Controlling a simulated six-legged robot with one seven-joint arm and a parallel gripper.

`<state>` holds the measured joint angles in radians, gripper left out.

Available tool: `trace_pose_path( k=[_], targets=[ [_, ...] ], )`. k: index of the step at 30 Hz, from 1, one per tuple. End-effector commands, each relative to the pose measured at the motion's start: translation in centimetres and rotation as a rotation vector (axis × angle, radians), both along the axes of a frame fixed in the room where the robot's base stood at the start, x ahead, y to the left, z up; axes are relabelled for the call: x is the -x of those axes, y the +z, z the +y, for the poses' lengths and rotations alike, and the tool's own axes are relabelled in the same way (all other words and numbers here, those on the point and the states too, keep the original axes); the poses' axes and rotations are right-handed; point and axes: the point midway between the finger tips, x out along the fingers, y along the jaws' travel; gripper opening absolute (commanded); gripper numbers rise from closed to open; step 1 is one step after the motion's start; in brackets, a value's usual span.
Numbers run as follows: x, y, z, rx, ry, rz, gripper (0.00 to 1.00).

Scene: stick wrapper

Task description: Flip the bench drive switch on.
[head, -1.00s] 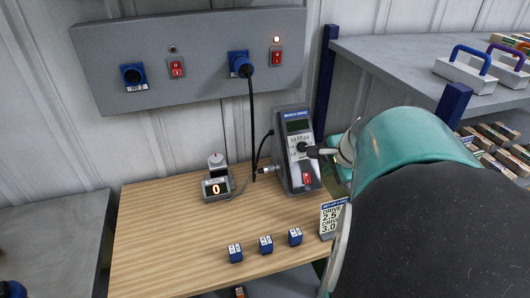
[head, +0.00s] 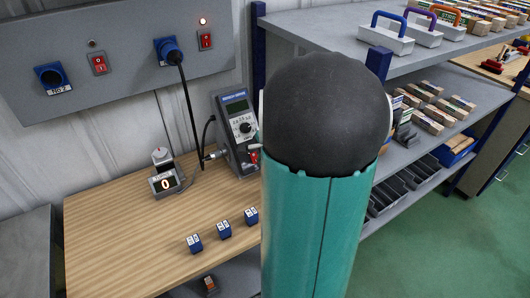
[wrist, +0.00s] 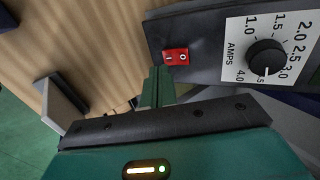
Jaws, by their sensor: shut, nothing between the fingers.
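The bench drive (head: 236,122) is a dark grey tilted box at the back right of the wooden table; its screen looks dark. Its red rocker switch (wrist: 175,57) shows close in the wrist view, with I on the left and O on the right. The drive's black AMPS dial (wrist: 267,57) is right of the switch in the wrist view. My gripper (wrist: 158,72) is shut and empty, its tips just below-left of the switch; contact cannot be told.
Shelves (head: 330,40) stand at right.

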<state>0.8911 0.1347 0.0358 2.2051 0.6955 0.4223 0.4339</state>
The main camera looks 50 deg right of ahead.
Motion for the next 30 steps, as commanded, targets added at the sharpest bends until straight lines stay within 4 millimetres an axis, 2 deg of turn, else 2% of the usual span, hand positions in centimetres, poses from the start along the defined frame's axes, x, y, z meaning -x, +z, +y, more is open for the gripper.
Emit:
trace_pose_path(
  k=[7, 30],
  targets=[
    [-1.6, -1.5, -0.5, -0.001, 0.0, 0.0, 0.0],
    [-2.0, -1.9, -0.6, 0.0, 0.0, 0.0, 0.0]
  ],
)
